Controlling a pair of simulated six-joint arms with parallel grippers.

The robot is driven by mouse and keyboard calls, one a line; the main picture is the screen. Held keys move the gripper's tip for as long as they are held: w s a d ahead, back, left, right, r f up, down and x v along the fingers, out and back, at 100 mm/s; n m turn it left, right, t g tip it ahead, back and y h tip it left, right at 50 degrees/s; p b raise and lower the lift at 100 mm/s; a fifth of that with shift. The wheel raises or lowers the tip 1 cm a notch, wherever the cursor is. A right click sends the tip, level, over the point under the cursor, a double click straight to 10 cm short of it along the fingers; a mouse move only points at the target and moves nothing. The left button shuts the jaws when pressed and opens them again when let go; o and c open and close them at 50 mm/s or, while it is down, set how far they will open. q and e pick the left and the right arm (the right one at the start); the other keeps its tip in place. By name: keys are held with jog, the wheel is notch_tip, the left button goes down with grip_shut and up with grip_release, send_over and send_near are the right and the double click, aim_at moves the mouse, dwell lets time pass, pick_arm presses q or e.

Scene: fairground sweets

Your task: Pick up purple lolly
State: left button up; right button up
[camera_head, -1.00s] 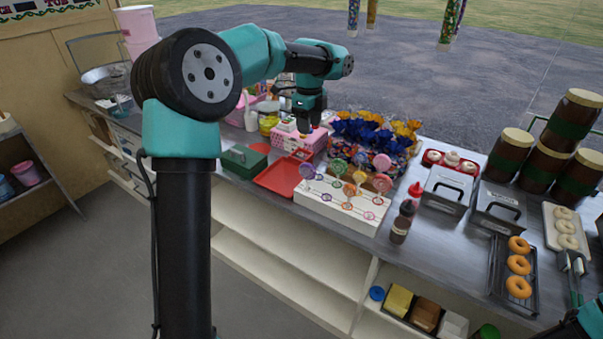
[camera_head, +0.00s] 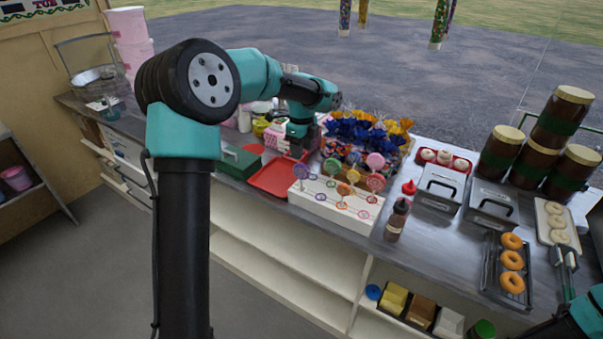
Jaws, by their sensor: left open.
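The purple lolly (camera_head: 301,171) stands upright at the left end of a white lolly stand (camera_head: 328,208), its round head raised on a stick. Other lollies stand in the same stand, including a green one (camera_head: 332,167), an orange one (camera_head: 353,176) and pink ones (camera_head: 375,161). My left gripper (camera_head: 296,153) is open and points down, just behind and above the purple lolly, apart from it as far as I can tell. Its fingertips are small and dark, and nothing shows between them. My right gripper is out of view; only part of my right arm shows at the lower right corner.
A red tray (camera_head: 268,180) and a green box (camera_head: 238,161) lie left of the stand. Wrapped sweets in blue and gold (camera_head: 362,132) stand close behind it. A sauce bottle (camera_head: 397,222) is to its right. Metal boxes, doughnuts (camera_head: 511,261) and brown jars (camera_head: 502,153) fill the right.

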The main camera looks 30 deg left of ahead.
aim_at(302, 164)
pick_arm(q)
jog(key=shift+f, duration=1.75)
jog(key=shift+f, duration=0.15)
jog(key=shift+w+a+f, duration=0.1)
jog(key=shift+f, duration=2.35)
jog(key=shift+c, duration=0.5)
grip_shut()
